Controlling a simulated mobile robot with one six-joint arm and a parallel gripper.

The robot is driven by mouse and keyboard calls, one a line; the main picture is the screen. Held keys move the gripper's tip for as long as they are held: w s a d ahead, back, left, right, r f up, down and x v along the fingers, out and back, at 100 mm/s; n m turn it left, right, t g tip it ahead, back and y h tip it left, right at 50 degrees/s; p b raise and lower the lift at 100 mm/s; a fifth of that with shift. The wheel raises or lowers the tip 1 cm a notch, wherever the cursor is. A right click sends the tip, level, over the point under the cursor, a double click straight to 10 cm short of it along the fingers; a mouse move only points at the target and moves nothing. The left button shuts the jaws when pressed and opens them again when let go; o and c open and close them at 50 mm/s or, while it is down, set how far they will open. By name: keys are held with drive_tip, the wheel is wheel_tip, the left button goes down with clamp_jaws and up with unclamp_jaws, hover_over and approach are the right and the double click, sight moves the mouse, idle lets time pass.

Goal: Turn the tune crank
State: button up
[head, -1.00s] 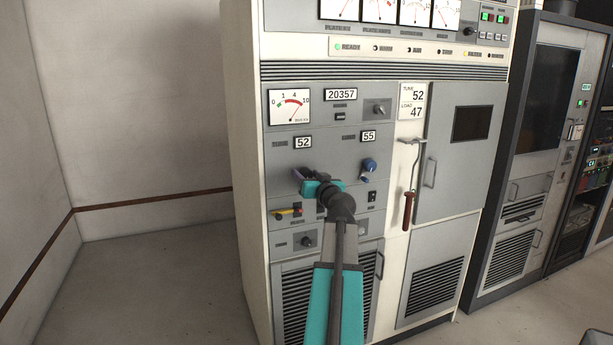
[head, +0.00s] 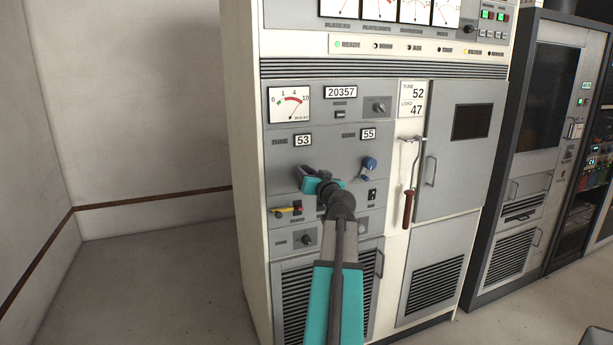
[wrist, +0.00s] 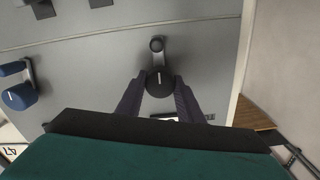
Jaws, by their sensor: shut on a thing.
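The tune crank (wrist: 158,84) shows in the wrist view as a dark round part with a white mark and a short arm ending in a small knob. My gripper (wrist: 158,92) is shut on the round part, one dark finger at each side. In the head view my gripper (head: 309,176) is at the grey panel below the tune counter (head: 303,140), which reads 53, and largely hides the crank. A card (head: 412,100) lists tune 52 and load 47. The blue load crank (head: 369,166) is to the right, under a counter (head: 368,134) reading 55.
A hooked rod with a brown grip (head: 407,209) hangs at right. A meter (head: 289,104) is above. Floor at left is clear.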

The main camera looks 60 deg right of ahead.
drive_tip(key=shift+m+b, duration=0.35)
drive_tip(key=shift+m, duration=1.45)
drive_tip(key=o, duration=1.1)
drive_tip(key=shift+c, duration=0.2)
drive_tip(key=shift+s+a, duration=0.1)
drive_tip(key=b+v, duration=0.2)
drive_tip(key=v, duration=1.1)
drive_tip(key=shift+s+a, duration=0.2)
